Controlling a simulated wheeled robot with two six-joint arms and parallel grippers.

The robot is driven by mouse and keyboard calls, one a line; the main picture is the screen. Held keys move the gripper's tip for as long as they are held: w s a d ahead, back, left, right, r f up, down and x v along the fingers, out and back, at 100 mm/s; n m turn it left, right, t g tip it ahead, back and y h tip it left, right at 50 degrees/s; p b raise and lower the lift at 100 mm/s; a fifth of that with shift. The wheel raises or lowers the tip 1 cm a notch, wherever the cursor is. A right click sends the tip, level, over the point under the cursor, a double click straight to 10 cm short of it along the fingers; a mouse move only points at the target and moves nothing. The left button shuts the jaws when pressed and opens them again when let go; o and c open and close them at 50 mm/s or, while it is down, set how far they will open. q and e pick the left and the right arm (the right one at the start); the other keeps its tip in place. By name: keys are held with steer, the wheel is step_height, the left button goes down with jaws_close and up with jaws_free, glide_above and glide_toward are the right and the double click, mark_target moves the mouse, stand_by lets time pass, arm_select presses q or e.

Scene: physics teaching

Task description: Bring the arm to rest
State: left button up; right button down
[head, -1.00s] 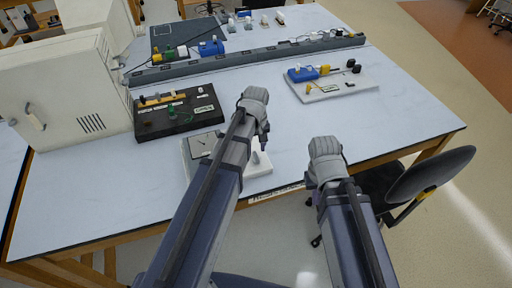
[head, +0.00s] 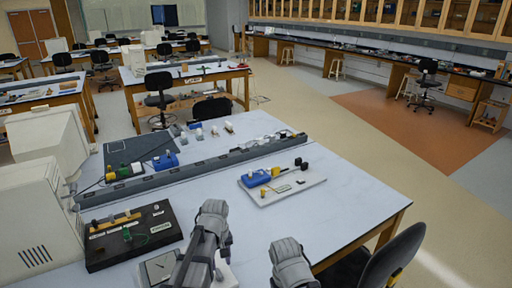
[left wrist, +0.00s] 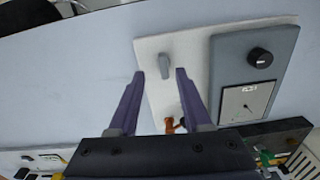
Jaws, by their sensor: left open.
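My left arm's wrist (head: 212,225) shows at the lower middle of the head view, over the near part of the table. In the left wrist view my left gripper (left wrist: 160,75) is open, its two fingers apart with nothing held. Beyond the fingers lies a white board (left wrist: 150,50) with a small grey upright piece (left wrist: 165,67) and a grey panel (left wrist: 230,65) with a black knob. My right arm's wrist (head: 290,262) shows at the bottom of the head view; its jaws cannot be made out.
A black box (head: 130,235) with a yellow part sits left of my left arm, beside a beige cabinet (head: 35,215). A white board (head: 285,184) with a blue block lies to the right. A long grey rail (head: 195,170) crosses the table. A chair (head: 385,260) stands at the right edge.

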arm_select(q)
steer(key=s+d+f+m+y+b, duration=0.1)
steer(key=s+d+f+m+b, duration=0.3)
steer(key=s+d+m, duration=0.5)
steer(key=s+f, duration=0.1)
steer(key=s, duration=0.3)
steer(key=shift+s+d+m, duration=0.15)
steer(key=shift+d+m, duration=0.1)
steer(key=shift+m, duration=0.15)
steer(key=shift+f, duration=0.1)
